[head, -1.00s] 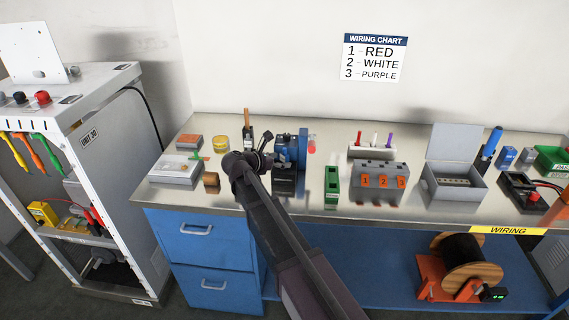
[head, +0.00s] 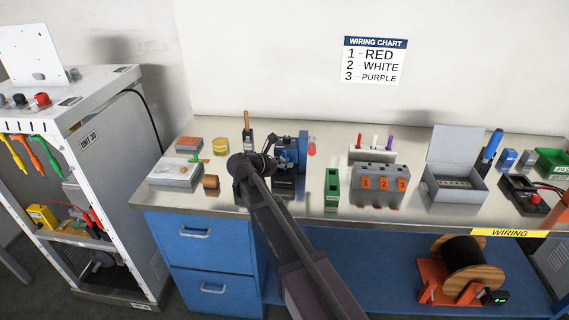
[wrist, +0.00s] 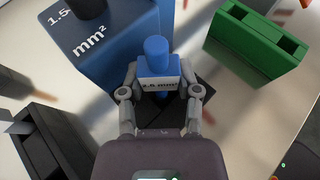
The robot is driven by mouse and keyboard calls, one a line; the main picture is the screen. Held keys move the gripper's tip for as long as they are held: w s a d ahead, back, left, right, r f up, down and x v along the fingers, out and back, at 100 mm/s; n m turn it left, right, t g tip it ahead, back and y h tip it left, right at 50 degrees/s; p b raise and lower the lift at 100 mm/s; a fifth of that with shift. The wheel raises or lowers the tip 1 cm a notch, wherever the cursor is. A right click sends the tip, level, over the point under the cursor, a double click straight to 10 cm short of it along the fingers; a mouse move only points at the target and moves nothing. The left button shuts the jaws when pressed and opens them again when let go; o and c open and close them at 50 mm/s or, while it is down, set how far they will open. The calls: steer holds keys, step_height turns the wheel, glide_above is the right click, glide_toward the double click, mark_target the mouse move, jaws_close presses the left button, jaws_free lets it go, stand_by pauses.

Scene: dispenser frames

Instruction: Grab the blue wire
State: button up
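A larger blue dispenser (wrist: 98,40), also marked 1.5 mm², stands just behind to the left. It shows in the head view (head: 292,148) beside my arm, which hides the small piece there. No loose length of blue wire shows clearly.
A green holder (wrist: 256,40) stands close on the right of my gripper, and a black holder (wrist: 55,140) on the left. Farther right on the bench (head: 330,228) are a grey numbered block (head: 380,178) and an open grey box (head: 455,188).

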jaws_close()
steer(key=shift+r, duration=0.2)
step_height(320, 180, up, 10)
steer(key=p, duration=1)
steer(key=shift+f, duration=0.2)
